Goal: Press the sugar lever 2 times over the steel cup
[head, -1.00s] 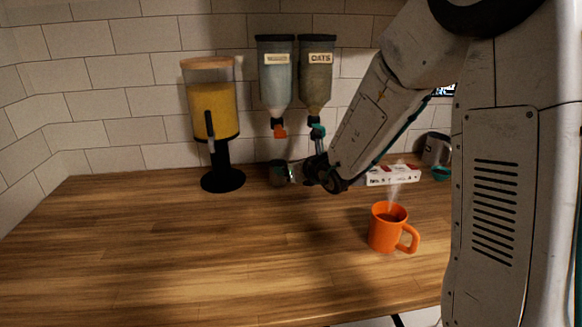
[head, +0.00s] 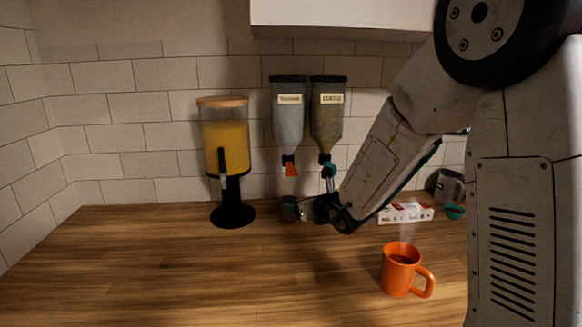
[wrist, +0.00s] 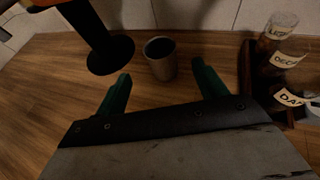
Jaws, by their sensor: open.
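The sugar dispenser (head: 289,115) looks to be the left wall hopper, pale inside; its label is too blurred to be sure. Its orange lever (head: 290,168) sits at the spout. The steel cup (wrist: 160,60) stands upright and looks dark inside in the wrist view, ahead of my gripper (wrist: 160,90). My gripper's green fingers are wide apart, short of the cup, with nothing between them. In the head view the cup (head: 288,208) shows as a small dark shape at my gripper (head: 302,210), on the counter below the orange lever.
The oats hopper (head: 327,115) with a teal lever hangs to the right. A juice dispenser (head: 226,150) stands left; its black base (wrist: 111,55) is near the cup. Labelled jars (wrist: 276,50) stand right in the wrist view. A steaming orange mug (head: 402,269) is in front. The left counter is clear.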

